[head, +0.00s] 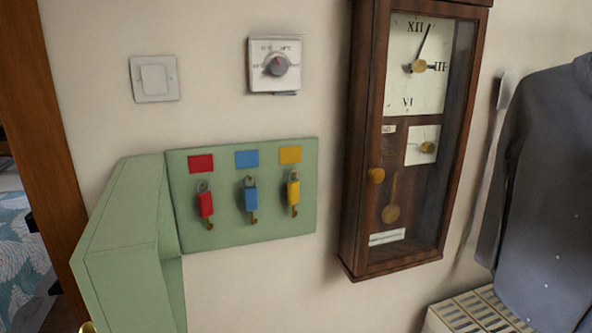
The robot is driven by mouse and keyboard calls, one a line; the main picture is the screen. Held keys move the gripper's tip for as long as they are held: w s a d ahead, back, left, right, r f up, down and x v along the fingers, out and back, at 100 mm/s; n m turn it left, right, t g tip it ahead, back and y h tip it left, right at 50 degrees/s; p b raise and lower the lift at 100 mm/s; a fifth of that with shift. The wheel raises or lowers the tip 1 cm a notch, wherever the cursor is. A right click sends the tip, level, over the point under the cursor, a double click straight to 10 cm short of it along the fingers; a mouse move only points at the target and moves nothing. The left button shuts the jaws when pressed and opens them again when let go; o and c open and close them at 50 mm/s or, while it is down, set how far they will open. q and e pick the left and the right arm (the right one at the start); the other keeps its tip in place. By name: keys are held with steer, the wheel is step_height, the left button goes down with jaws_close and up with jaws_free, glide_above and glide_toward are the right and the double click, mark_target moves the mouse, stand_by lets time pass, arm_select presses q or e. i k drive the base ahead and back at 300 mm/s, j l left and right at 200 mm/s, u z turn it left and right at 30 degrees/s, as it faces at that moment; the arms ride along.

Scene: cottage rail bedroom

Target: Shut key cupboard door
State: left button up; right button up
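The key cupboard (242,224) is pale green and mounted on the wall left of centre. Its back panel carries red, blue and yellow labels, with a key on a matching tag hanging under each: red (205,204), blue (251,199) and yellow (293,192). The cupboard door (125,250) stands wide open, swung out from the panel's left side toward me. It is deep, with thick side walls. A brass knob (88,327) shows partly at the bottom edge, by the door's outer face. Neither of my grippers is in view.
A wooden pendulum clock (360,150) hangs right of the cupboard. A thermostat (275,65) and a light switch (154,79) are above. A wooden door frame (42,120) is at far left. A dark coat (545,180) hangs at right above a slatted white unit (475,312).

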mark_target(126, 265)
steer(key=i+j, duration=0.2)
steer(key=j, duration=0.15)
steer(key=i+j, duration=0.2)
steer(key=j+u, duration=0.1)
steer(key=j, duration=0.7)
